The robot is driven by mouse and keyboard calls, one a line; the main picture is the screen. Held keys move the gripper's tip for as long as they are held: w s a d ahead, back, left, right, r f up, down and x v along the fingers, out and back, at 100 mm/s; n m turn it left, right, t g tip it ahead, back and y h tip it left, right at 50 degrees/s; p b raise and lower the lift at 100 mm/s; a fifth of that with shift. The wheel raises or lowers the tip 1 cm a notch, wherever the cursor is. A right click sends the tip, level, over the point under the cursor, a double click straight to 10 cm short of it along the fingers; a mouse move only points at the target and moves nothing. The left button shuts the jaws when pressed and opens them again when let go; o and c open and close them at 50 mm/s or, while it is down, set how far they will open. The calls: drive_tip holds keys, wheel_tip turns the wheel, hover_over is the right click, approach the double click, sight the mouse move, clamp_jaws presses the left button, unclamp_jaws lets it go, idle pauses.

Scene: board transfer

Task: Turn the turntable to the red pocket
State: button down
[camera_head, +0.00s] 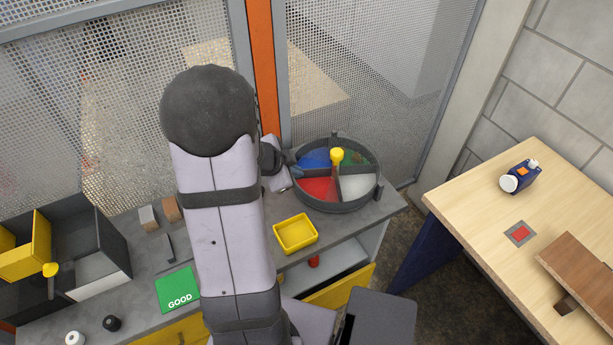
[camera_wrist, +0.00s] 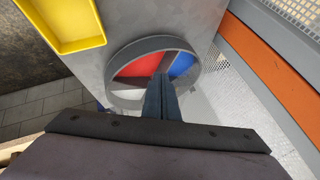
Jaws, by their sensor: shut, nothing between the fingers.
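The turntable (camera_head: 347,207) is a round dark grey tray on the right end of the grey bench.
A yellow tray (camera_head: 296,234) lies in front of the turntable. A green GOOD card (camera_head: 178,290) and dark bins (camera_head: 112,245) are to the left. A mesh fence with an orange post (camera_head: 264,75) stands behind. A wooden table (camera_head: 470,205) is at right, across a gap.

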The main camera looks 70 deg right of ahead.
sight(304, 170)
drive_tip(key=shift+m, duration=0.3)
drive_tip(key=shift+w+b+x, duration=0.2)
drive_tip(key=shift+b+x, duration=1.35)
drive_tip(key=shift+x, duration=3.5)
drive_tip(key=shift+d+r+p, duration=0.1)
drive_tip(key=shift+p, duration=0.2)
drive_tip(key=shift+w+d+r+m+p, duration=0.25)
drive_tip(key=shift+m+p, duration=0.15)
drive_tip(key=shift+p, duration=0.8)
drive_tip(key=shift+w+d+m+g+p, duration=0.25)
drive_tip(key=shift+d+m+g+p, duration=0.1)
drive_tip(key=shift+p, duration=0.9)
drive_tip(key=shift+w+d+p, duration=0.25)
drive_tip(key=shift+d+p, duration=0.3)
drive_tip(key=shift+p, duration=0.4)
drive_tip(key=shift+w+d+f+p, duration=0.2)
drive_tip(key=shift+d+f+p, duration=0.1)
drive_tip(key=shift+d, duration=0.05)
drive_tip(key=shift+r, duration=0.1)
